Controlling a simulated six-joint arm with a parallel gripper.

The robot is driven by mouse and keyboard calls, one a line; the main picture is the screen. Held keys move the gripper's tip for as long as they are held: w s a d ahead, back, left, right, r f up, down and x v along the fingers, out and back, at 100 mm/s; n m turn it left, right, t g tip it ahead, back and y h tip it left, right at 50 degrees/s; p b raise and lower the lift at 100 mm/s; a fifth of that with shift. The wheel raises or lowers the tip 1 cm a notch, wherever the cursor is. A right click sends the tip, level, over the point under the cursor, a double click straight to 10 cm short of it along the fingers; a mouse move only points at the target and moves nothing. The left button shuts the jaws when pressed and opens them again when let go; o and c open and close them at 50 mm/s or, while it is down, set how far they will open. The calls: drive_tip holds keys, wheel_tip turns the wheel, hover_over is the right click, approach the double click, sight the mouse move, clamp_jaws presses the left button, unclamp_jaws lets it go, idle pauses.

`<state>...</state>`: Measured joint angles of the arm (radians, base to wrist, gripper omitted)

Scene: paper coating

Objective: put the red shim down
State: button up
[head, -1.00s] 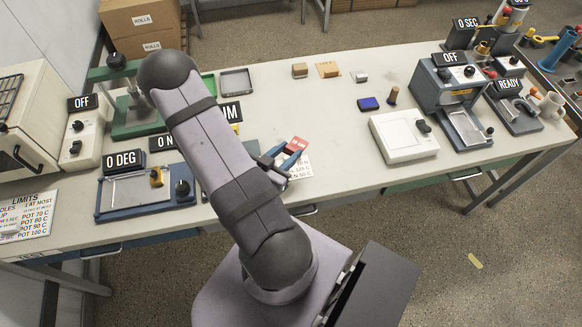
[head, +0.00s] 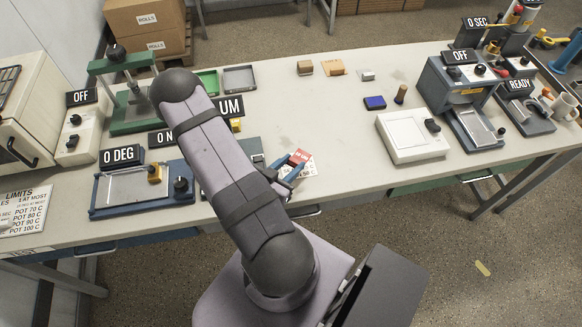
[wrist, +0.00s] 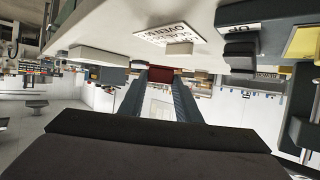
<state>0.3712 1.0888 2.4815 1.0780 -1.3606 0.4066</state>
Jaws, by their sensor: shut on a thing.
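The red shim (head: 299,157) is a small flat red piece with pale lettering. I cannot tell whether the shim touches the card or the table.
The grey table (head: 340,125) is clear behind and to the right of the shim. A white flat device (head: 405,137) stands to the right. A blue plate device (head: 130,185) labelled 0 DEG stands to the left. A blue block (head: 375,103) lies farther back.

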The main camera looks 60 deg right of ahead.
drive_tip(key=shift+f, duration=0.75)
drive_tip(key=shift+f, duration=0.1)
drive_tip(key=shift+f+b, duration=0.3)
drive_tip(key=shift+f, duration=0.1)
drive_tip(key=shift+f, duration=0.15)
drive_tip(key=o, duration=1.1)
